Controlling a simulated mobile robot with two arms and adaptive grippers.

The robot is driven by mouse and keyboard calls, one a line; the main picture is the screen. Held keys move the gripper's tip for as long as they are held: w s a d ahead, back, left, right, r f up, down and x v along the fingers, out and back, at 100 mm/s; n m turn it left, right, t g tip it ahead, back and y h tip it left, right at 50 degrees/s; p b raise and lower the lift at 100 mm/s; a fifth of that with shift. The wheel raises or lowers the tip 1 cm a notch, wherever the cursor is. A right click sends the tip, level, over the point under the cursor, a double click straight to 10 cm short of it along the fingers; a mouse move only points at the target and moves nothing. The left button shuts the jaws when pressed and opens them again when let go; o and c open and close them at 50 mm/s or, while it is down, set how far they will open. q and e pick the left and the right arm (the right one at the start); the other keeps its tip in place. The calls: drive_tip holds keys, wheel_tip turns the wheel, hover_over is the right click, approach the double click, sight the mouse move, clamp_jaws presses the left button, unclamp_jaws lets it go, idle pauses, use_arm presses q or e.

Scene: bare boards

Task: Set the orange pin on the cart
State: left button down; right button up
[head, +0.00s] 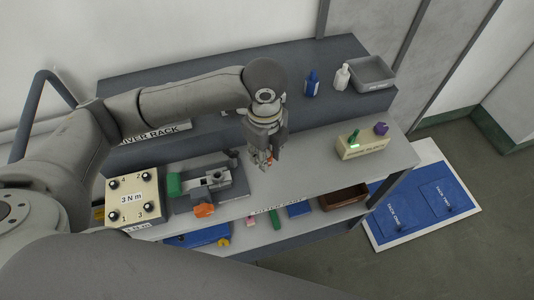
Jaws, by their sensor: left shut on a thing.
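My left gripper (264,160) hangs over the middle of the grey upper board, its fingers pointing down. It is shut on a small orange-red thing, which looks like the orange pin (264,157); the fingers hide most of it. I cannot tell whether the pin touches the board. The grey shelved unit, which seems to be the cart (310,177), has a white label on its front edge that is too small to read surely. My right gripper is not in view.
A 3 N m box (132,198), a clamp fixture (210,182) and an orange knob (204,210) stand left. A beige block (362,147) holds green and purple pieces. Blue (312,84) and white (342,77) bottles and a grey bin (371,74) stand behind. A blue floor panel (413,213) lies right.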

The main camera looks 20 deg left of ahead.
use_arm(q)
drive_tip(key=w+f, duration=0.1)
drive_tip(key=f, duration=0.1)
drive_tip(key=w+f+p, duration=0.1)
drive_tip(key=f, duration=0.1)
drive_tip(key=w+a+f, duration=0.1)
drive_tip(key=f, duration=0.2)
drive_tip(key=shift+w+p, duration=0.35)
drive_tip(key=shift+p, duration=0.05)
drive_tip(key=shift+f, duration=0.6)
drive_tip(key=shift+f, duration=0.1)
drive_tip(key=c, duration=1.1)
unclamp_jaws()
drive_tip(key=shift+c, duration=0.2)
